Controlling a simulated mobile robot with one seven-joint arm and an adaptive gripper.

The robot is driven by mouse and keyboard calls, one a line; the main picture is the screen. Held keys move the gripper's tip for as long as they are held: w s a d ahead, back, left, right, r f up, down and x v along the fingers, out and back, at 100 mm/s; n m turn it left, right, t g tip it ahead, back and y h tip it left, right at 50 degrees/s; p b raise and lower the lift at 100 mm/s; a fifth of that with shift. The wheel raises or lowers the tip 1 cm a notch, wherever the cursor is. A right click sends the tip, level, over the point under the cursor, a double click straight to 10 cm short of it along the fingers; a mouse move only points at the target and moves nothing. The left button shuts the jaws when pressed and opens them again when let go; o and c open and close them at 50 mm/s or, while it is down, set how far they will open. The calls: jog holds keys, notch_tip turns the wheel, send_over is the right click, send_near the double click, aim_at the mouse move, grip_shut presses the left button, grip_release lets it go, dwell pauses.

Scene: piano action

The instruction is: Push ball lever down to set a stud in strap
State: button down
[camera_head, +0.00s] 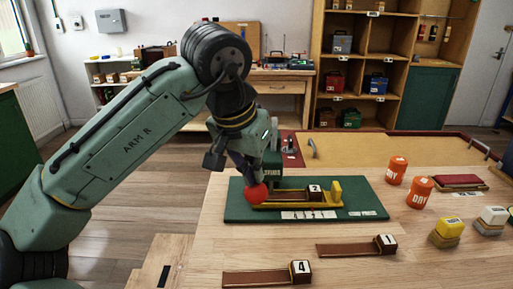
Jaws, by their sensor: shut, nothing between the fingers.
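A red ball (257,194), the knob of the lever, shows at the left end of the press. My gripper (247,178) is shut, with its dark fingers at the ball's upper left; whether they touch it I cannot tell. The green press (272,164) stands on a green mat (240,211), partly hidden behind my gripper. A brown strap (288,196) with a numbered dark block lies in the yellow holder (336,190) on the mat. The lever's arm and any stud are hidden or too small to see.
Two more straps with blocks marked 4 (300,272) and 1 (385,244) lie on the wooden table (420,265) in front. Orange containers (419,192), yellow and white blocks (447,233) and a dark red pad (460,182) are at the right. The front right is clear.

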aim_at(255, 186)
jog(key=shift+s+f, duration=0.15)
jog(key=shift+f, duration=0.4)
jog(key=shift+s+f+b, duration=0.1)
jog(key=shift+f+b, duration=0.7)
jog(key=shift+f, duration=0.2)
